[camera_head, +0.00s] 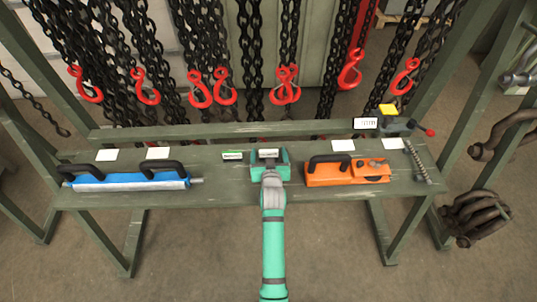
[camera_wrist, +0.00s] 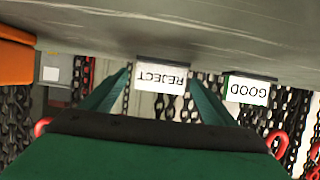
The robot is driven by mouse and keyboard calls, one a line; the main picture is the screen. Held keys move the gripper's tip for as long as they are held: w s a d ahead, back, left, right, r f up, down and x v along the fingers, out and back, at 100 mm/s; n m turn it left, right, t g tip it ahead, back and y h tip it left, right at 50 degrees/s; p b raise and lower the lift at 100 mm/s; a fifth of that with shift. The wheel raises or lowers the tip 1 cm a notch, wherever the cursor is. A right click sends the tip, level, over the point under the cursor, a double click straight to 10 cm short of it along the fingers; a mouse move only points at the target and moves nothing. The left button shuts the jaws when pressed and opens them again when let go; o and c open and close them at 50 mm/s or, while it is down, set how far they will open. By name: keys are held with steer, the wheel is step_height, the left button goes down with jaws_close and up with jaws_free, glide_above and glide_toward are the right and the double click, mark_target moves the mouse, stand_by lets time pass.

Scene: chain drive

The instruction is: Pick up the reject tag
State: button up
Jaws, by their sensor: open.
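The reject tag (camera_wrist: 161,78) is a white card with the word REJECT, upside down in the wrist view, in a dark holder at the bench surface. It also shows as a small white card (camera_head: 268,153) in the head view. My gripper (camera_head: 269,160) is open at the back middle of the green bench. In the wrist view its two teal fingers (camera_wrist: 159,84) stand to either side of the tag in the picture, with a gap on each side. I cannot tell how deep the tag sits between them. A GOOD tag (camera_wrist: 248,89) stands beside it, outside the fingers.
The green bench (camera_head: 225,187) holds a blue tool (camera_head: 130,182) at left and an orange tool (camera_head: 345,173) at right. A spring-like rod (camera_head: 418,162) lies at the right end. Chains with red hooks (camera_head: 285,85) hang behind.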

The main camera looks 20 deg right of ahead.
steer(key=shift+w+d+f, duration=0.1)
steer(key=shift+w+f, duration=0.1)
steer(key=shift+w, duration=0.2)
steer(key=c, duration=1.1)
steer(key=shift+r, duration=0.2)
